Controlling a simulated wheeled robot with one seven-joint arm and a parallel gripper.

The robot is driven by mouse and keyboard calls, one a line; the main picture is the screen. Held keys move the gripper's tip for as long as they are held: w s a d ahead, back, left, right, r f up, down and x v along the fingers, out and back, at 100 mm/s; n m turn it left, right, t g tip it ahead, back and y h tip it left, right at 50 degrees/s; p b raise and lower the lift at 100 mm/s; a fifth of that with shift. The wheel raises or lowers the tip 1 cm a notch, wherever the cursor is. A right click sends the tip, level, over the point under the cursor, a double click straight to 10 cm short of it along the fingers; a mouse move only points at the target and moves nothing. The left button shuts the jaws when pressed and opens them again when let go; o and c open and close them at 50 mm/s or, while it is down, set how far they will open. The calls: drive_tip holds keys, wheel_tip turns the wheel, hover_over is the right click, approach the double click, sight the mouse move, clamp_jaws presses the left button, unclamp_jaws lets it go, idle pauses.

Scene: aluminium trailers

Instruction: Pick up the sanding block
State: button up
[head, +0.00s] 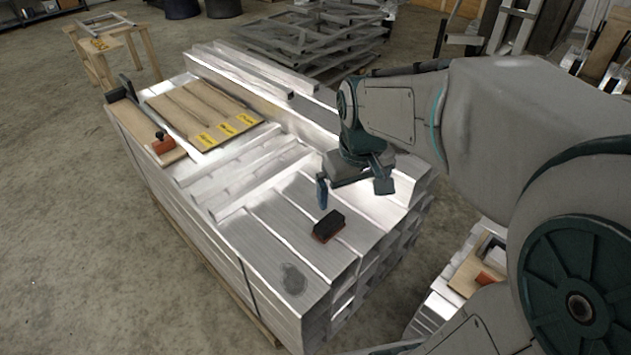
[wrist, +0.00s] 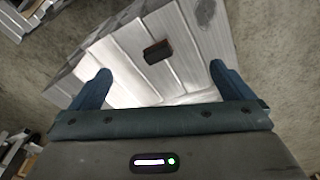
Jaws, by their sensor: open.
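The sanding block (head: 328,226) is a small dark block with a reddish-brown lower edge. It lies on the flat top of the stacked aluminium beams (head: 262,241), towards their near end. In the wrist view the sanding block (wrist: 157,51) lies beyond the fingertips, roughly midway between them and apart from both. My gripper (head: 352,190) is open and empty above the stack, a little up and to the right of the block in the head view. Its two blue fingers are spread wide in the wrist view (wrist: 161,70).
Wooden boards with yellow labels (head: 205,112) and an orange-handled tool (head: 163,143) lie at the stack's far left. Loose beams (head: 240,70) lie along the back. A dark round patch (head: 292,279) marks the near corner. The beam top around the block is clear.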

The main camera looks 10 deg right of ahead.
drive_tip(key=w+f+n+g+b, duration=0.15)
drive_tip(key=w+f+b, duration=0.25)
drive_tip(key=w+f, duration=0.5)
drive_tip(key=n+b, duration=0.3)
drive_tip(key=b, duration=0.2)
hover_over(330, 221)
wheel_tip(330, 221, down, 10)
drive_tip(key=shift+g, duration=0.25)
drive_tip(key=f, duration=0.8)
drive_tip(key=shift+w+a+f+b, duration=0.2)
drive_tip(key=shift+a+f+b, duration=0.1)
drive_tip(key=shift+a+b, duration=0.1)
drive_tip(key=shift+s+d+f+b, duration=0.1)
drive_tip(key=shift+f+b, duration=0.05)
drive_tip(key=shift+f, duration=0.8)
drive_tip(key=shift+w+d+f+b, duration=0.1)
drive_tip(key=shift+d+f+b, duration=0.1)
drive_tip(key=shift+f, duration=0.75)
drive_tip(key=shift+s+d+f+b, duration=0.1)
drive_tip(key=shift+f+b, duration=0.05)
drive_tip(key=shift+f, duration=0.8)
drive_tip(key=shift+r, duration=0.1)
drive_tip(key=c, duration=0.8)
